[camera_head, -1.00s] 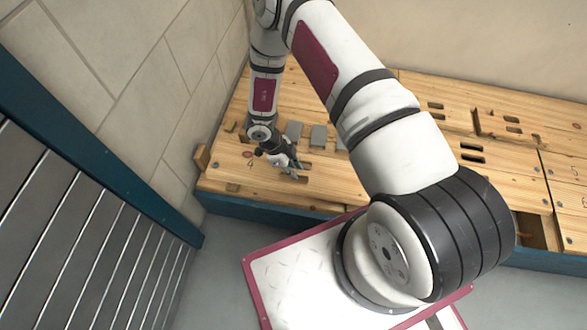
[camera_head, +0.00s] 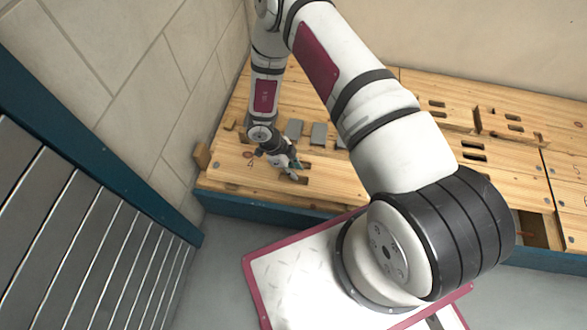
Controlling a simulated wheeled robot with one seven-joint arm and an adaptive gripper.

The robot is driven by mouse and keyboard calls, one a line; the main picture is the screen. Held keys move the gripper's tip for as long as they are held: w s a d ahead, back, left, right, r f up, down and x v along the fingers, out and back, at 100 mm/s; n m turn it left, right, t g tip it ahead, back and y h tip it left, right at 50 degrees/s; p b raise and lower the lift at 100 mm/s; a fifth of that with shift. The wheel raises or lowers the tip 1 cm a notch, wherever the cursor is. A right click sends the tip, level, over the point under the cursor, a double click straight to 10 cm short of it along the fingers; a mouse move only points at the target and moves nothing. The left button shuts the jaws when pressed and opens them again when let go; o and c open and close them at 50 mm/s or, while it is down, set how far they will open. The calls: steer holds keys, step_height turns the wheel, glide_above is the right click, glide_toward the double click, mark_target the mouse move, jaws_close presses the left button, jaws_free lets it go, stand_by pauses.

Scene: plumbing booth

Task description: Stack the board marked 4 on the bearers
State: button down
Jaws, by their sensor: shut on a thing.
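The board marked 4 (camera_head: 235,172) is a light wooden board at the left end of the wooden platform, near the tiled wall. A red ring and a 4 show on it, left of my gripper. My gripper (camera_head: 291,173) points down at a dark slot in this board and is shut on the board at the slot. The fingertips are small and partly hidden in the slot. The board looks flat, and I cannot tell whether it is raised. I cannot make out the bearers for certain.
Grey blocks (camera_head: 318,135) stand behind my gripper. More slotted boards (camera_head: 440,120) lie to the right, with an open gap (camera_head: 533,228) at the front right. The tiled wall (camera_head: 180,70) is close on the left. A slatted grey panel with a blue frame (camera_head: 100,150) stands front left.

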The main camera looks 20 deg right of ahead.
steer(key=shift+f+b, duration=0.65)
steer(key=shift+f, duration=0.45)
stand_by(0.6)
steer(key=c, duration=1.4)
jaws_free()
steer(key=v, duration=1.2)
steer(key=shift+w, duration=0.1)
